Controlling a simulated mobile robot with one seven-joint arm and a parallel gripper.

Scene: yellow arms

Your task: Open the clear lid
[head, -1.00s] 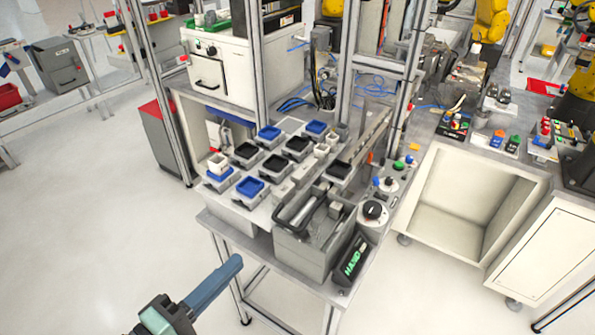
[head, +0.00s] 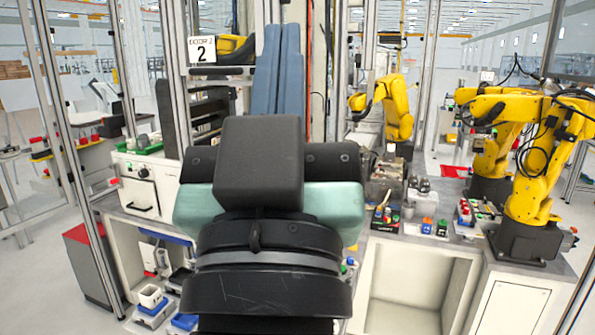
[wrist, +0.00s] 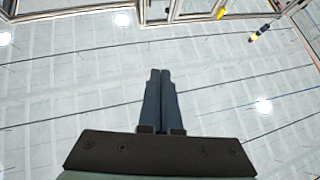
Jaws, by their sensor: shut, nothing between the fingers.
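My gripper (head: 283,32) is raised in the middle of the head view, with its blue-grey fingers side by side and pointing up. In the wrist view my gripper (wrist: 160,74) is shut and empty, and its fingers point toward the ceiling. It is apart from everything on the bench. I cannot make out a clear lid in either current view. My wrist and gripper body hide much of the middle of the bench in the head view.
A white equipment box (head: 148,187) stands at the left. Small containers (head: 151,297) sit at lower left. A control block with buttons (head: 385,217) is right of my arm. Yellow robot arms (head: 540,170) stand at the right. Metal frame posts (head: 182,75) rise nearby.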

